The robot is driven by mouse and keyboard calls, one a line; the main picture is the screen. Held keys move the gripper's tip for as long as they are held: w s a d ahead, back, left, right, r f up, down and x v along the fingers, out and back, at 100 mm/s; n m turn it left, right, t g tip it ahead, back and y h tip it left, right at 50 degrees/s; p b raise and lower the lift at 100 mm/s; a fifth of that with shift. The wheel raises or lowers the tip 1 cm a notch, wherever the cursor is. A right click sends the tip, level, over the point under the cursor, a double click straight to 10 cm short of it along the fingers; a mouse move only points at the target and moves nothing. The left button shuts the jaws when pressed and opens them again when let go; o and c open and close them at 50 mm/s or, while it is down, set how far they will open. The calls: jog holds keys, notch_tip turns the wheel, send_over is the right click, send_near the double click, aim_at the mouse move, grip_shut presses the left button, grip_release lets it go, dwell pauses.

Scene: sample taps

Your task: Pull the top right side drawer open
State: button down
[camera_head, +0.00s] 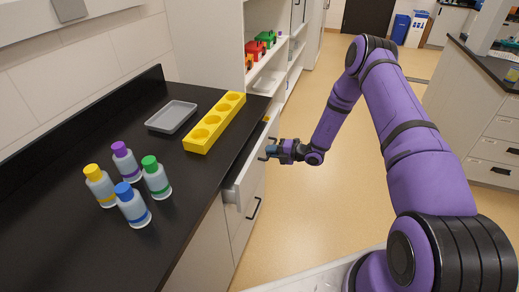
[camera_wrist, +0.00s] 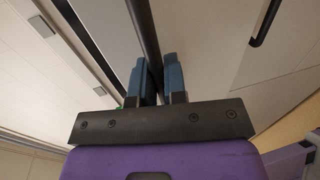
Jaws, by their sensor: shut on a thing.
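The top right side drawer (camera_head: 236,188) is under the right end of the black counter and stands partly open, with a strip of its inside showing. My gripper (camera_head: 271,150) is at the drawer's front. In the wrist view, my gripper's two blue fingers (camera_wrist: 158,80) are on either side of a dark bar handle (camera_wrist: 143,28) and shut on it. In the head view the gripped handle is mostly hidden by my gripper.
A lower handle (camera_head: 254,209) is on the cabinet below. On the black counter (camera_head: 120,245) are capped bottles (camera_head: 133,207), a grey tray (camera_head: 171,117) and a yellow holed rack (camera_head: 214,122). Shelves with coloured items (camera_head: 262,43) stand behind. The floor (camera_head: 320,205) to the right is clear.

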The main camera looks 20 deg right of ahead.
jog(key=f+v, duration=0.3)
jog(key=v, duration=1.1)
jog(key=d+f+v, duration=0.1)
jog(key=f+v, duration=0.2)
jog(key=v, duration=1.1)
jog(key=shift+s+d, duration=0.35)
jog(key=shift+s, duration=0.25)
jog(key=shift+r, duration=0.1)
jog(key=c, duration=1.2)
grip_release()
jog(key=v, duration=1)
jog(key=shift+s+d, duration=0.25)
jog(key=shift+d, duration=0.1)
